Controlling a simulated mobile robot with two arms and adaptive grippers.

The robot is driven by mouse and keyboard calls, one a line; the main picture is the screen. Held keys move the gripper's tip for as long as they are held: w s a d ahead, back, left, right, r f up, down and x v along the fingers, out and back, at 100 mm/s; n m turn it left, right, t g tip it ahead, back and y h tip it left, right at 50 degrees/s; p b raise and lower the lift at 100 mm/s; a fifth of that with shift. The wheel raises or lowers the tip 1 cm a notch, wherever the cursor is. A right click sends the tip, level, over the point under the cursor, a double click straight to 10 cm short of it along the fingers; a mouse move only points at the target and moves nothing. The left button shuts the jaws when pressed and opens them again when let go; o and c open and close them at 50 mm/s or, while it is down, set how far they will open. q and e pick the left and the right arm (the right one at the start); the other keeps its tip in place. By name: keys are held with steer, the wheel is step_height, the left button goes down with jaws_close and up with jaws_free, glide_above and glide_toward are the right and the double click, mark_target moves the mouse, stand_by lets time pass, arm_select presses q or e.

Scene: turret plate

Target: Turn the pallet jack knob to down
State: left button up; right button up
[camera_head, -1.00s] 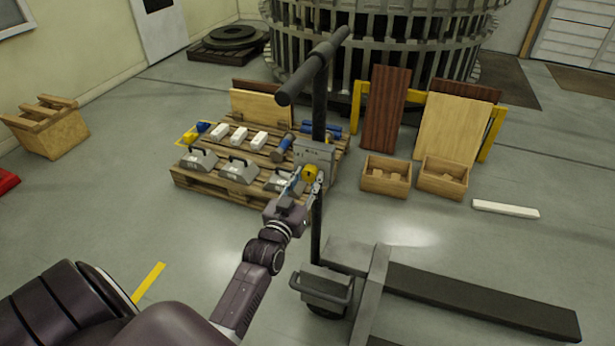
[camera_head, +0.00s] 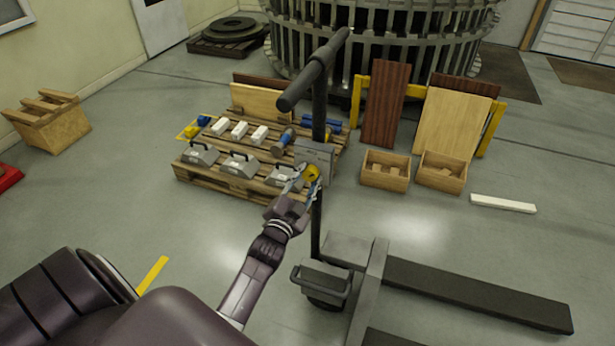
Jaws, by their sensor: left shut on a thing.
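The pallet jack stands right of centre, with a dark T-shaped handle (camera_head: 314,72) on an upright post and two dark forks (camera_head: 478,293) reaching to the right. A grey plate (camera_head: 314,152) sits on the post. The yellow knob (camera_head: 312,173) is at the plate's lower edge. My left gripper (camera_head: 306,181) comes up from below left and is shut on the knob, with a finger on each side of it. The fingers partly cover the knob, and any position marks are too small to read. My right gripper is not in view.
Behind the jack, a wooden pallet (camera_head: 225,182) holds grey handled weights, white blocks and blue-handled tools. Two small wooden crates (camera_head: 385,172) stand to the right, near leaning boards (camera_head: 386,105). A white bar (camera_head: 503,204) lies on the floor. The floor at left is mostly clear.

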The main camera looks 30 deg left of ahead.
arm_select(q)
steer(key=shift+m, duration=0.3)
steer(key=o, duration=1.2)
steer(key=shift+c, duration=0.2)
steer(key=shift+s, duration=0.1)
steer(key=v, duration=1.2)
steer(key=shift+r, duration=0.1)
